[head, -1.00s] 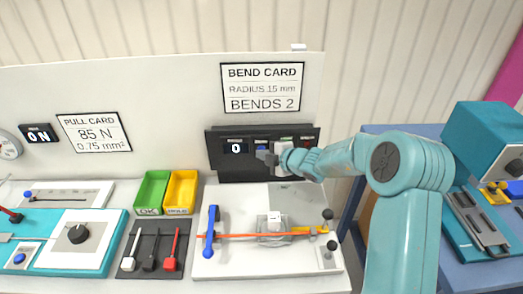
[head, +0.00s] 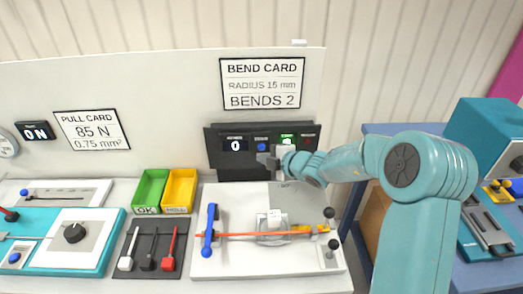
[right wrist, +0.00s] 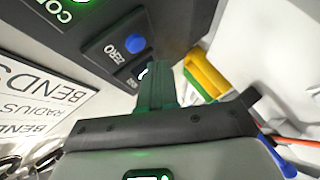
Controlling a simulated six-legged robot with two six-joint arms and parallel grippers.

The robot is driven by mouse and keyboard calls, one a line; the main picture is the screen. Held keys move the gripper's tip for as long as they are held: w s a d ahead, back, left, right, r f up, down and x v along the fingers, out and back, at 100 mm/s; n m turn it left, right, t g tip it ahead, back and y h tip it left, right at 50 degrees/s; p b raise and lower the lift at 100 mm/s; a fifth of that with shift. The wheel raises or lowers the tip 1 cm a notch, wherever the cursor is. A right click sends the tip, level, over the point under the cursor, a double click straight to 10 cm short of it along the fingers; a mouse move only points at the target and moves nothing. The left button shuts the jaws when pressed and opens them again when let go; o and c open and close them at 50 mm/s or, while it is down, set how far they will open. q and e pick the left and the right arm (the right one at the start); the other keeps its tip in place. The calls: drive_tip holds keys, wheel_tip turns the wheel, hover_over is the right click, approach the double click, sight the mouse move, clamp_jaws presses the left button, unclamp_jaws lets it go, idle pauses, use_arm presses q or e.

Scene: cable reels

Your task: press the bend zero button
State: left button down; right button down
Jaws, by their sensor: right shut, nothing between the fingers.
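The bend zero button (head: 261,147) is a small blue button on the dark panel (head: 225,165) below the bend card. In the right wrist view the blue button (right wrist: 135,43) sits beside the word ZERO. The counter display (head: 235,145) left of it reads 0. My right gripper (head: 267,157) is shut and empty, just below and right of the button in the head view. In the right wrist view its shut fingers (right wrist: 156,82) point at the panel near the button. I cannot tell any contact; the button's face is uncovered. My left gripper is not in view.
A lit green button (head: 288,141) and a dark red one (head: 308,141) stand right of the blue one. Below is the white bending board (head: 230,262) with an orange cable and blue lever. Green (head: 151,188) and yellow (head: 180,188) bins stand left.

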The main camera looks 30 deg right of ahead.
drive_tip(key=s+a+b, duration=0.2)
drive_tip(key=s, duration=0.1)
drive_tip(key=shift+s, duration=0.2)
idle(0.8)
